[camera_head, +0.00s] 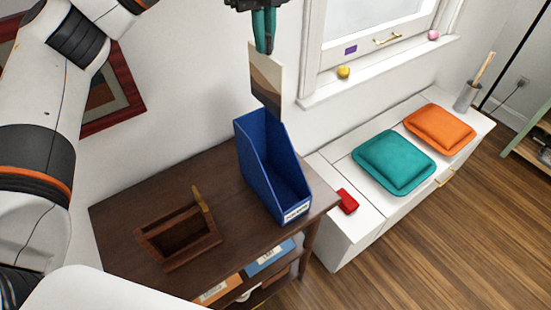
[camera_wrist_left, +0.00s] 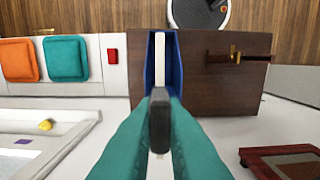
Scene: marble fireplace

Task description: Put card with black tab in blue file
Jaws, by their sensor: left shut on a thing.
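My left gripper (camera_head: 264,40) has teal fingers and is at the top of the head view, shut on the card (camera_head: 264,72). The card hangs upright with cream, tan and dark brown areas on its face. In the left wrist view its black tab (camera_wrist_left: 160,122) is between my left gripper's fingers (camera_wrist_left: 160,135). The blue file (camera_head: 262,150) stands open-topped on the dark wooden shelf, with a white label at its front. The card is above the file; in the wrist view it lines up with the file's opening (camera_wrist_left: 148,75). My right gripper is not in view.
The dark shelf (camera_head: 120,215) also bears a brown wooden holder (camera_head: 180,238). To the right is a white bench (camera_head: 345,225) with a red object (camera_head: 347,201), teal cushion (camera_head: 395,162) and orange cushion (camera_head: 440,129). The wall and window are close behind.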

